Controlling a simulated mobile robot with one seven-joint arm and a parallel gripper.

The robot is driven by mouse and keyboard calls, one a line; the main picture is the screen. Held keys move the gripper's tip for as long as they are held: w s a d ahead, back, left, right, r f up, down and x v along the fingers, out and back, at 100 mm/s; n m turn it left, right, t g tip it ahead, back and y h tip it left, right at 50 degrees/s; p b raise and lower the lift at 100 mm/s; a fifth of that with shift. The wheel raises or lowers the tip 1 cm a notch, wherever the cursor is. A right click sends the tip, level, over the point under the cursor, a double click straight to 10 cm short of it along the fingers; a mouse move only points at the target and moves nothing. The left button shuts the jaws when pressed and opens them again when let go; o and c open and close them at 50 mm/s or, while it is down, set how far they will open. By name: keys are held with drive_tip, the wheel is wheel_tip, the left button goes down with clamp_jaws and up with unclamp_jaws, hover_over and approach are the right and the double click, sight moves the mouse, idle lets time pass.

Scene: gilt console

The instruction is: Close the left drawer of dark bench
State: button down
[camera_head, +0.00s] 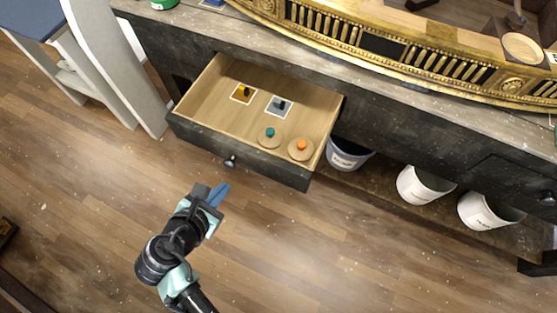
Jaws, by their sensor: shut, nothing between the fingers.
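The dark bench (402,133) runs across the upper part of the head view. Its left drawer (241,149) is pulled out, with a pale wood inside, a dark front and a dark round knob (230,162). Inside lie a yellow square piece (242,93), a grey square piece (279,105) and two round wooden discs, one with a teal knob (269,138) and one with an orange knob (301,149). My gripper (219,194) is shut and empty, in front of the drawer's face just below the knob, apparently apart from it.
A gilt console frame (400,52) stands on the bench top. White buckets (424,184) (488,210) and a grey-blue bin (347,153) stand on the lower shelf. A white panel (118,65) is at the left. The wooden floor in front is clear.

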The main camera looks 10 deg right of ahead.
drive_tip(key=s+d+f+n, duration=0.2)
drive_tip(key=s+f, duration=0.1)
drive_tip(key=b, duration=0.2)
approach(263, 170)
drive_tip(key=shift+g+h, duration=0.4)
drive_tip(key=x, duration=0.4)
drive_tip(key=shift+w+a+f, duration=0.2)
drive_tip(key=shift+w+f, duration=0.1)
drive_tip(key=shift+f, duration=0.1)
drive_tip(key=shift+w+d, duration=0.35)
drive_tip(key=shift+w, duration=0.15)
